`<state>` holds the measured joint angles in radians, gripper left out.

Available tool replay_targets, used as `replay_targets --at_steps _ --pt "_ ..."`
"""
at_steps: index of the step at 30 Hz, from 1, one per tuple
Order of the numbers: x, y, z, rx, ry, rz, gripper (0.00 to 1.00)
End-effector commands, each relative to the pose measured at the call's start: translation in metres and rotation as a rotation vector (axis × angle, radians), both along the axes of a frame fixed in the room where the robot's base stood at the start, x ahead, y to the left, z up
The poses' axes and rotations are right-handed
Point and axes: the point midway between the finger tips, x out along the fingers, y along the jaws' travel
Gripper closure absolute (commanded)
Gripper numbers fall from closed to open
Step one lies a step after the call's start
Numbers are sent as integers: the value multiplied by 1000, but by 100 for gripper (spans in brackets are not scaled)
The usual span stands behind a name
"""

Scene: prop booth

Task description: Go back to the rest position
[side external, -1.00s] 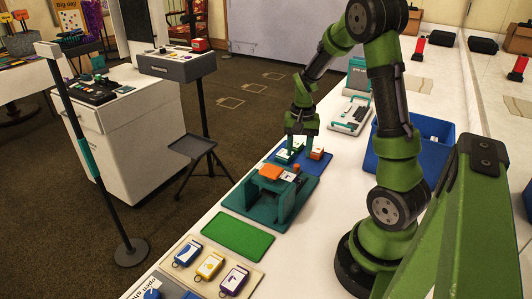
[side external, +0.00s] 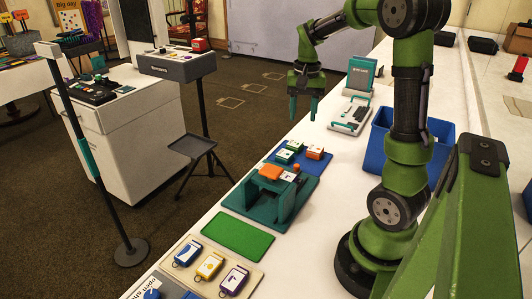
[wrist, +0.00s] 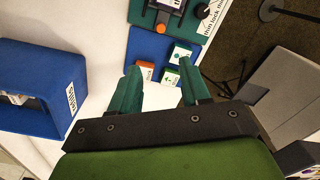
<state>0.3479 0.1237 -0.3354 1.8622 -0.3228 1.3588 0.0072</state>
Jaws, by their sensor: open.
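My gripper (side external: 304,108) is open and empty, with its fingers pointing down, raised above the white counter (side external: 212,224) behind the blue mat. In the wrist view my gripper (wrist: 158,85) shows its two teal fingers apart with nothing between them. Beyond the fingertips lie two green-and-white blocks (side external: 284,155) and an orange-and-white block (side external: 315,152) on the blue mat (side external: 325,164). The blocks also show in the wrist view, the orange one (wrist: 145,70) near the left finger.
A teal stand (side external: 265,198) with an orange piece sits in front of the blue mat. A green mat (side external: 237,237) and a tray (side external: 242,267) with blue, yellow and purple tags are nearer. A blue bin (side external: 376,150) stands to the right, partly behind my arm.

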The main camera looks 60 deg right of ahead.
Motion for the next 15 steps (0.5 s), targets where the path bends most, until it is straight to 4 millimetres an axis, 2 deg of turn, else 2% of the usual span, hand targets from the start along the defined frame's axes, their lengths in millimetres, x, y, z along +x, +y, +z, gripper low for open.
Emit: replay_targets --at_steps 2,5,8,11,15 --pt "1 -1 -2 -8 -10 9 54" --pt "2 18 -8 -1 -53 60 54" --pt "5 56 0 -2 -145 157 54" --pt "3 105 12 -8 -258 279 54" --pt "-11 171 28 -30 -415 456 54"
